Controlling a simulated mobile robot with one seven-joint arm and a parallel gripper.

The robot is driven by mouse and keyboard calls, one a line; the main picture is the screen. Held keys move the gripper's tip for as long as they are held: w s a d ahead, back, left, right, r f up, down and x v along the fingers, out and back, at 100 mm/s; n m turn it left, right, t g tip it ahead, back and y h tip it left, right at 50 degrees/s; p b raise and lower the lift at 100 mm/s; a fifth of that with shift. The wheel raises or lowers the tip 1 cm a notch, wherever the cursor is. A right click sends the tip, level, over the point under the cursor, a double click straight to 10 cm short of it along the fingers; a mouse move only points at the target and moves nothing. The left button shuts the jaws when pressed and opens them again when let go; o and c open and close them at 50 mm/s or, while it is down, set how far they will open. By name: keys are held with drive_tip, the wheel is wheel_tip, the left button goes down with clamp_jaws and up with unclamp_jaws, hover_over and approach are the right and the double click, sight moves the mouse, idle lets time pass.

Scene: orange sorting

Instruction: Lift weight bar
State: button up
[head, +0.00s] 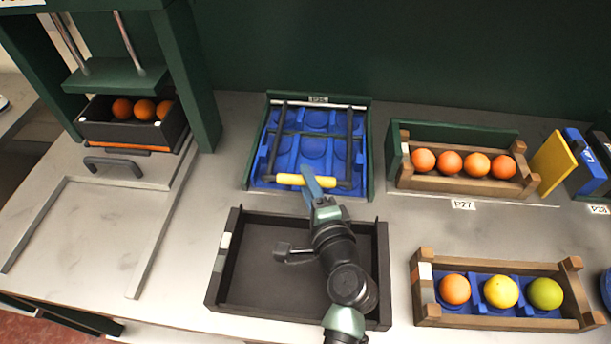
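The weight bar is a black frame with a yellow handle (291,179) along its near side. It lies over a blue moulded tray (283,162) with round hollows, inside a green-sided holder labelled P26 or similar. My gripper (311,181) reaches up from below, its blue finger overlapping the right part of the yellow handle. Only one finger shows clearly, so I cannot tell whether it grips the handle. The hollows I can see hold no oranges.
An empty dark tray (267,263) lies beneath my arm. A wooden crate of oranges (461,186) stands at right, with a crate of mixed fruit (500,323) nearer. A green press (190,75) with a dark box (95,129) of oranges stands at left.

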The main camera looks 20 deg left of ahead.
drive_tip(key=shift+w+a+f, duration=0.1)
drive_tip(key=shift+w+a, duration=0.3)
drive_tip(key=shift+w, duration=0.05)
clamp_jaws()
idle(1.2)
